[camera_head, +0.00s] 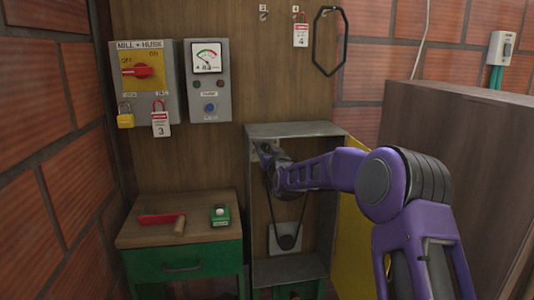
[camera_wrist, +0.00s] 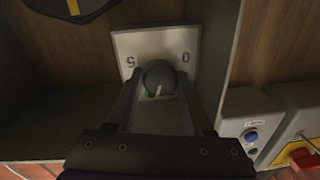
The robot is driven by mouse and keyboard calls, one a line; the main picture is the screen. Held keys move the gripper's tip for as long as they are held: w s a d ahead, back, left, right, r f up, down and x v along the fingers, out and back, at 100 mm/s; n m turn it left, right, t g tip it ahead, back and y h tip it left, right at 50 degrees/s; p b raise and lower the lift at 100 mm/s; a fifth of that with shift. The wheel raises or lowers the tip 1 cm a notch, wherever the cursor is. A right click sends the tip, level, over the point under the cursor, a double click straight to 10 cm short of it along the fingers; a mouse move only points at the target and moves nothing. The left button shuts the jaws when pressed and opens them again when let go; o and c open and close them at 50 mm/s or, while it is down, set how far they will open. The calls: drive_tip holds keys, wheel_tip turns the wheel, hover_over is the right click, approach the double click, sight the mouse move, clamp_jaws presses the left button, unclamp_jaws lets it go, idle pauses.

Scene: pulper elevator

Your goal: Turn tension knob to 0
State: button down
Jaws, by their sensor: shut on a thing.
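The tension knob (camera_wrist: 159,76) is a round dark grey knob on a white plate (camera_wrist: 126,43) in the wrist view. The plate shows an inverted 5 on the left and a 0 on the right. A short light mark on the knob points down in that picture, towards my wrist. My gripper (camera_wrist: 160,80) has one finger on each side of the knob and is shut on it. In the head view my gripper (camera_head: 264,152) reaches into the upper part of an open grey cabinet (camera_head: 295,129) and hides the knob.
The cabinet's yellow door (camera_head: 353,235) stands open at the right. A belt runs to a dark pulley (camera_head: 287,242) low inside. A switch box (camera_head: 142,85) and a meter box (camera_head: 208,80) hang at left, above a drawer table (camera_head: 142,240) with a red-handled tool (camera_head: 160,219).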

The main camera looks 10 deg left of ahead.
drive_tip(key=n+b, duration=0.1)
drive_tip(key=n, duration=0.5)
drive_tip(key=shift+a+n, duration=0.1)
drive_tip(key=shift+n, duration=0.2)
drive_tip(key=n+h, duration=0.1)
drive_tip(key=n, duration=0.5)
drive_tip(key=shift+g, duration=0.3)
drive_tip(key=n, duration=0.6)
drive_tip(key=shift+h, duration=0.4)
drive_tip(key=n, duration=0.6)
drive_tip(key=shift+r, duration=0.1)
drive_tip(key=shift+c, duration=1.4)
unclamp_jaws()
